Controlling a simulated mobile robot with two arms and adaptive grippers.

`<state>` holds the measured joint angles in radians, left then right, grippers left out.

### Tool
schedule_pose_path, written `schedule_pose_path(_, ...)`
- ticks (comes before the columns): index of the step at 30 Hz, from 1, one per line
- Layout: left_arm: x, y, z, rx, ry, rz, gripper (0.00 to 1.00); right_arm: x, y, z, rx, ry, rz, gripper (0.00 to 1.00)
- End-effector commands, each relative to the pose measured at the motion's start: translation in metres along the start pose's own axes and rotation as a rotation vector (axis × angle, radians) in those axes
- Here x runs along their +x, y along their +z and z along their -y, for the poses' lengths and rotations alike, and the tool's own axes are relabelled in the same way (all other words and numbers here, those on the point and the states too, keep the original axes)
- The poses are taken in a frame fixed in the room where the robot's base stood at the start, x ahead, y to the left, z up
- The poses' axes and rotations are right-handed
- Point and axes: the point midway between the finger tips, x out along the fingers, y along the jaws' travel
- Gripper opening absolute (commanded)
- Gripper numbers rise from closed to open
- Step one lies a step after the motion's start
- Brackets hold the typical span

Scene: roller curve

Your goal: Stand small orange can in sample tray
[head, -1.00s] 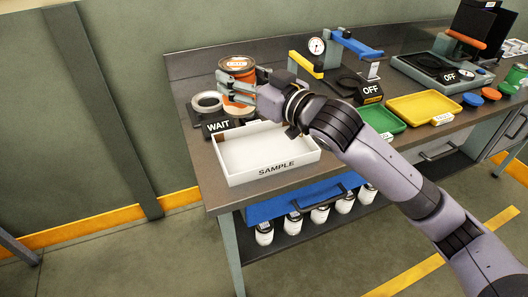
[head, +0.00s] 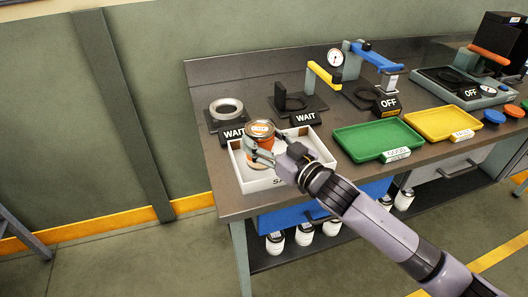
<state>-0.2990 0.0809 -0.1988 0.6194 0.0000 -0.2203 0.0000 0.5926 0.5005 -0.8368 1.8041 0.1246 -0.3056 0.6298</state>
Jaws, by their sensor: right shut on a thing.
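The small orange can (head: 261,130) is upright or nearly so, with its metal-rimmed top facing up. My right gripper (head: 261,151) is shut on the can, its fingers covering part of the can's side. The white sample tray (head: 257,186) lies at the front left of the bench, and the can is over or inside its left part. I cannot tell whether the can's base touches the tray floor. My gripper and wrist hide much of the tray's middle and its label. My left gripper is not in view.
Behind the tray stand a ring-shaped holder (head: 227,108) and a dark fixture (head: 296,102), each with a WAIT sign. A green tray (head: 378,139) and a yellow tray (head: 441,123) lie to the right. A gauge fixture with a blue lever (head: 377,55) stands at the back.

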Motion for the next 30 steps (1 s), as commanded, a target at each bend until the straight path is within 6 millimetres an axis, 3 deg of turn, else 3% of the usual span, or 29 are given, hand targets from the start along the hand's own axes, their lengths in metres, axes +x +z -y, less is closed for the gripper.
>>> schedule_pose_path(7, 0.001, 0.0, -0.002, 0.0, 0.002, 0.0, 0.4, 0.0, 0.036, 0.0, 0.003, 0.001, 0.002, 0.26)
schedule_pose_path(20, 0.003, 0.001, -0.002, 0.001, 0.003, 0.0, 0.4, 0.0, 0.043, 0.0, 0.001, 0.0, 0.001, 0.26)
schedule_pose_path(21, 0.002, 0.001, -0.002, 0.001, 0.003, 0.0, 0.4, 0.0, 0.043, 0.0, 0.001, 0.0, 0.002, 0.61)
schedule_pose_path(30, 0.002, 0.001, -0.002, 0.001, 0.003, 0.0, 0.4, 0.0, 0.043, 0.0, 0.001, 0.0, 0.003, 0.78)
